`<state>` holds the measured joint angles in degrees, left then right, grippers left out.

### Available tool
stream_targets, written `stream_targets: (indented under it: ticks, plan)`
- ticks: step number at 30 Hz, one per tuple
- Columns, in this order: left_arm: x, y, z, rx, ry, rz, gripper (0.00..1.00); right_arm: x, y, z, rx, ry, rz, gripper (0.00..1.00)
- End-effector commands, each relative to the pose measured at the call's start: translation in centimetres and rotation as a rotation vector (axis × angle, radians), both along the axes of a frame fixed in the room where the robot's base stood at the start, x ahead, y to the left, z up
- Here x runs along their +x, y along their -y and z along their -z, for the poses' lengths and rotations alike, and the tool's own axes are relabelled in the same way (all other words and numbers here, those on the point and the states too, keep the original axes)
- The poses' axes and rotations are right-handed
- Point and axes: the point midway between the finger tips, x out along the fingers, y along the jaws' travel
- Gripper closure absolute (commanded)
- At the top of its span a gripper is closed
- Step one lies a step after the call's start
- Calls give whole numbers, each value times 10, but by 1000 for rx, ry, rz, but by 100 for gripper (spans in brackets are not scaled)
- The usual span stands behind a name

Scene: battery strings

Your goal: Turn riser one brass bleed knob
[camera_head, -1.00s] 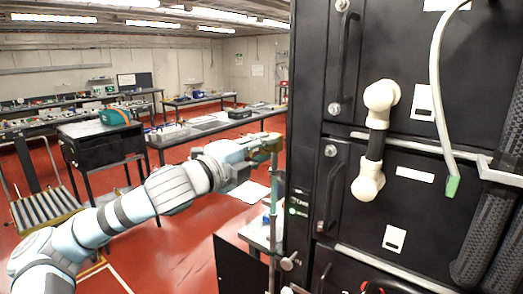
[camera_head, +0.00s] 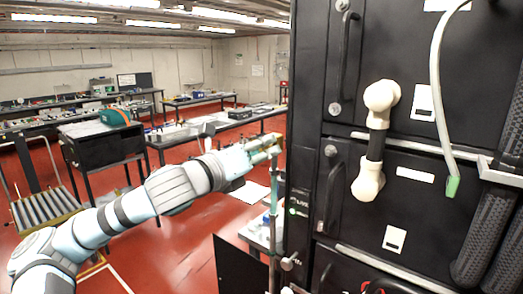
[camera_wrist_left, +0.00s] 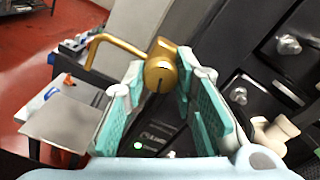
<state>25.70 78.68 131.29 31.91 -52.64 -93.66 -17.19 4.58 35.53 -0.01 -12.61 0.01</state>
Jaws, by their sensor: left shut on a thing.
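The brass bleed knob (camera_wrist_left: 160,73) is a round brass piece with a dark slot in its face, on a bent brass pipe (camera_wrist_left: 117,46). In the left wrist view it sits between the teal-padded fingers of my left gripper (camera_wrist_left: 163,95), near their tips. My left gripper is shut on it, and the fingers hide part of its sides. In the head view my left gripper (camera_head: 265,148) reaches right to the top of a thin upright riser pipe (camera_head: 273,205) beside the black cabinet. The knob is too small to make out there. My right gripper is not in view.
The tall black cabinet (camera_head: 310,120) stands close on the right, with handles, a cream-and-black bar (camera_head: 376,140) and a hanging pale hose (camera_head: 438,95). Benches (camera_head: 215,122) line the back. A roller cart (camera_head: 48,212) stands at left. Red floor is open between.

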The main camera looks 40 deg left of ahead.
Motion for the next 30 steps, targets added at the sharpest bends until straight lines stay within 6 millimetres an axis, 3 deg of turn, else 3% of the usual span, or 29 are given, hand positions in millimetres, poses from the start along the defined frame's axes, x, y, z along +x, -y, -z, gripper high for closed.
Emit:
stream_targets:
  ticks: [13, 30]
  plan:
    - [0, 0, 0, 284, -7, 1, 100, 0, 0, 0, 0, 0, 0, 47]
    - [0, 1, 1, 345, -9, 2, 100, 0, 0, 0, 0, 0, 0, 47]
